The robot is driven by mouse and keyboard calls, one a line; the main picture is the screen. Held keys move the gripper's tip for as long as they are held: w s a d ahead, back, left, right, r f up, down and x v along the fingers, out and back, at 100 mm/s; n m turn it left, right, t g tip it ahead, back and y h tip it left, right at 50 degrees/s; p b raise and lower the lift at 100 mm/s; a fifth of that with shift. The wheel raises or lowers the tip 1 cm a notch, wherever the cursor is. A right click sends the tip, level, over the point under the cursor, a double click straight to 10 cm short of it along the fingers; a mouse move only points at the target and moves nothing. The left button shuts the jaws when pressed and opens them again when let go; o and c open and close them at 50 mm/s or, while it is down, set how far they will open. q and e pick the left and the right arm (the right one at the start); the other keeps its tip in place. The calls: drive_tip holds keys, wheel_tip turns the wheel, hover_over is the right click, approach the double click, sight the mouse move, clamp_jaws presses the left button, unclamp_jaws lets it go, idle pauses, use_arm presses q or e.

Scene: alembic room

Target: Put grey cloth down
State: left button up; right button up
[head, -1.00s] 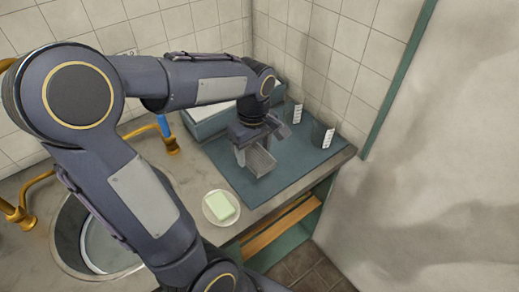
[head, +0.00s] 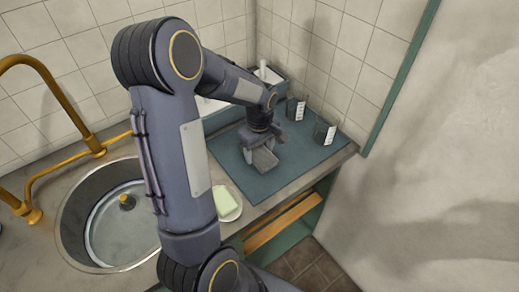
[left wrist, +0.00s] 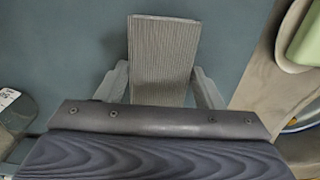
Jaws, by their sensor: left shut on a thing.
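The grey cloth (head: 265,159) is a small ribbed grey piece over the blue-green mat (head: 228,163) on the counter. It also shows in the left wrist view (left wrist: 163,55), between the two fingers. My left gripper (head: 259,152) is shut on the cloth, low over the mat; in the left wrist view its fingers (left wrist: 162,88) flank the cloth's near part. I cannot tell whether the cloth touches the mat. My right gripper is not in view.
A round sink (head: 105,235) with a brass tap (head: 62,95) is at the left. A pale green soap (head: 226,203) lies on a dish in front of the mat. Two labelled dark glasses (head: 296,107) (head: 325,131) stand at the mat's back right. A tray (head: 215,114) stands behind.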

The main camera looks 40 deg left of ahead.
sight(260, 153)
use_arm(q)
drive_tip(key=shift+f, duration=0.25)
drive_tip(key=o, duration=0.9)
drive_tip(key=shift+r, duration=0.1)
drive_tip(key=shift+r, duration=0.1)
wheel_tip(260, 153, up, 12)
drive_tip(key=s+d+m+t+h, duration=0.1)
drive_tip(key=s+d+m+t, duration=0.1)
drive_tip(key=s+d+m, duration=0.2)
drive_tip(key=s+d+r+m+t+h, duration=0.1)
drive_tip(key=s+d+m, duration=0.3)
drive_tip(key=s, duration=0.4)
drive_tip(key=s+d+m+t+h, duration=0.1)
drive_tip(key=s+d+m+t, duration=0.1)
drive_tip(key=s+d+m, duration=0.3)
drive_tip(key=shift+s+d+r+t+h, duration=0.3)
drive_tip(key=shift+s+r+h, duration=0.1)
